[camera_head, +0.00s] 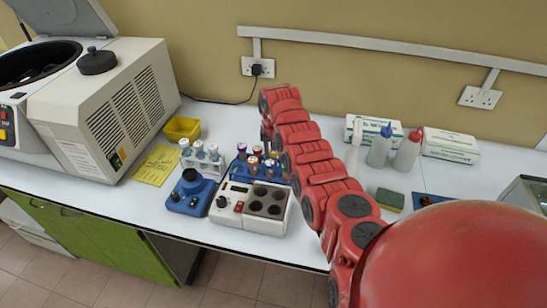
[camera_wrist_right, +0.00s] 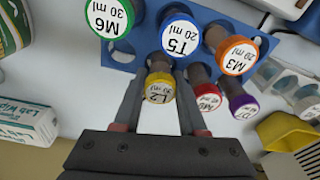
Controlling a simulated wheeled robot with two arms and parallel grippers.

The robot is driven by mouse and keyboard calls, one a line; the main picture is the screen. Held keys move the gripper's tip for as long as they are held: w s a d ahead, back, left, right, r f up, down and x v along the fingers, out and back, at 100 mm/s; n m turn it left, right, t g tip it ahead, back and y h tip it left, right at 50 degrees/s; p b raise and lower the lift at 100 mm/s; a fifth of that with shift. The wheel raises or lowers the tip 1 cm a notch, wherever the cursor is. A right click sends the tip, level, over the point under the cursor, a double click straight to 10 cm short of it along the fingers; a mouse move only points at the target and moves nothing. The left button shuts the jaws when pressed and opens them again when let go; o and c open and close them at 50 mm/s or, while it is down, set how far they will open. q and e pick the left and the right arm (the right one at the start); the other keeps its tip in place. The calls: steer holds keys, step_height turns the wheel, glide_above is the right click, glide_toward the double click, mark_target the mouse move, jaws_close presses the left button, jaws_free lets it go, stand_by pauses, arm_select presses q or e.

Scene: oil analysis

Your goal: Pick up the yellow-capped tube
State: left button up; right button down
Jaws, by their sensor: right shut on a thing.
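The yellow-capped tube (camera_wrist_right: 159,88), with a label that seems to read L2, stands in a blue rack (camera_wrist_right: 119,57) in the right wrist view. My right gripper (camera_wrist_right: 160,72) has its two dark fingers on either side of this tube, below the cap, and is shut on it. The lower part of the tube is hidden by the cap and rack. In the head view the blue rack (camera_head: 279,178) is on the table, and my red right arm partly covers it. My left gripper is not in view.
Tubes with green (camera_wrist_right: 108,17), blue (camera_wrist_right: 180,34), orange (camera_wrist_right: 237,54), red (camera_wrist_right: 207,97) and purple (camera_wrist_right: 242,104) caps crowd around. A heating block (camera_head: 240,203), a blue mixer (camera_head: 191,195) and a white tube rack (camera_head: 203,156) stand nearby. Bottles (camera_head: 380,148) are at the right.

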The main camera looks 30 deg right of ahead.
steer(key=shift+r+b, duration=0.35)
steer(key=shift+r, duration=0.25)
step_height(320, 180, up, 8)
steer(key=b, duration=0.3)
steer(key=shift+r, duration=0.3)
